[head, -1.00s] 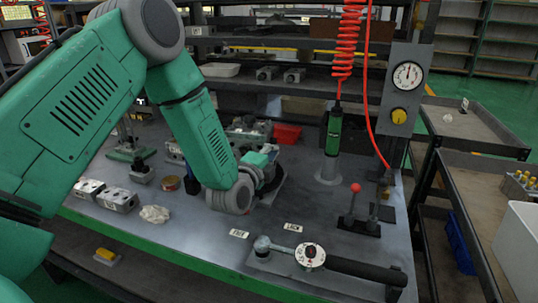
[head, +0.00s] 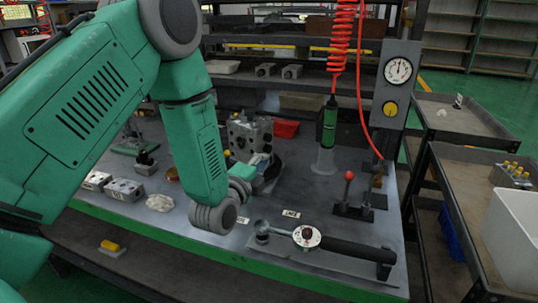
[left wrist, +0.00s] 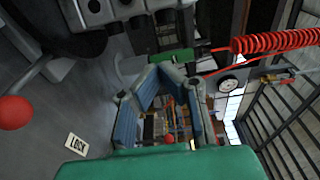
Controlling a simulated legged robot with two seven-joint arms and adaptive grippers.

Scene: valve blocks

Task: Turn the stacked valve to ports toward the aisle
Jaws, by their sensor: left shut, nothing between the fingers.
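The stacked valve (head: 250,135) is a grey metal block stack with round ports. It stands upright on a dark round base toward the back of the bench, just right of my left forearm. In the left wrist view, a grey block with dark ports (left wrist: 110,10) shows at the top edge. My left gripper (head: 243,178) is in front of the stack, apart from it as far as I can see. Its blue-padded fingers (left wrist: 163,76) are shut and empty in the left wrist view. My right gripper is not in view.
A red-knobbed lever (head: 348,190) and a black-handled bar with a round dial (head: 307,236) stand at the right front. A green air tool (head: 329,125) hangs on a red coil. Grey blocks (head: 123,189) lie at left. A red bin (head: 286,128) stands behind.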

